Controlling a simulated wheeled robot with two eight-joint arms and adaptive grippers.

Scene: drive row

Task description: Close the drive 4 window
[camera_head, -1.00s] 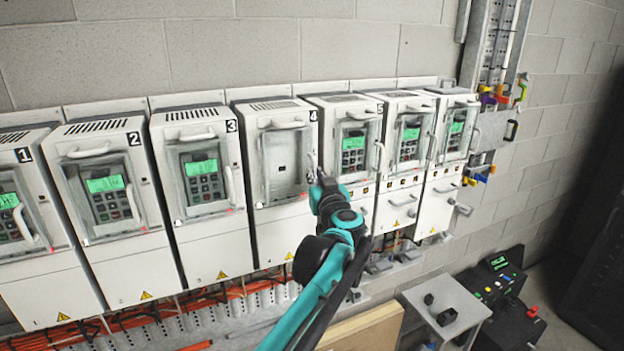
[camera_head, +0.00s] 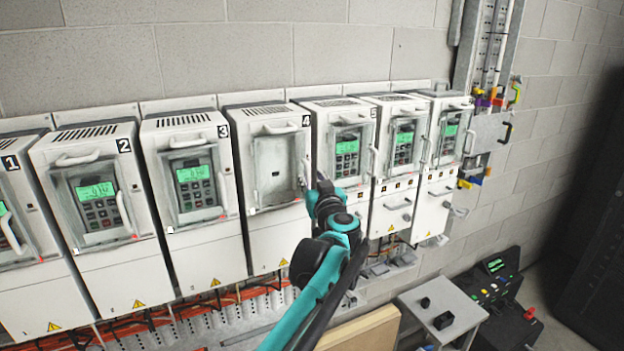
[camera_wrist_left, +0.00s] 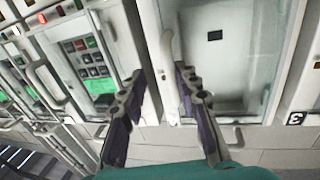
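Drive 4 (camera_head: 280,228) is a white cabinet in the middle of the row in the head view. Its clear window (camera_head: 278,168) covers a grey bay without a keypad, with one small dark rectangle. I cannot tell whether the window is fully flush. Its side handle (camera_head: 303,174) is at the right edge. My left gripper (camera_head: 317,181) is beside that edge. In the left wrist view, which is upside down, the left gripper (camera_wrist_left: 158,72) is open, with the window's handle (camera_wrist_left: 168,50) showing between its fingertips; contact is not clear. My right gripper is not in view.
Drive 3 (camera_head: 205,255) stands left of drive 4, and drive 5 (camera_head: 345,155) close on its right, both with lit green displays. A small grey table (camera_head: 415,300) and a dark control box (camera_head: 490,280) stand at the lower right. Orange cables run below the drives.

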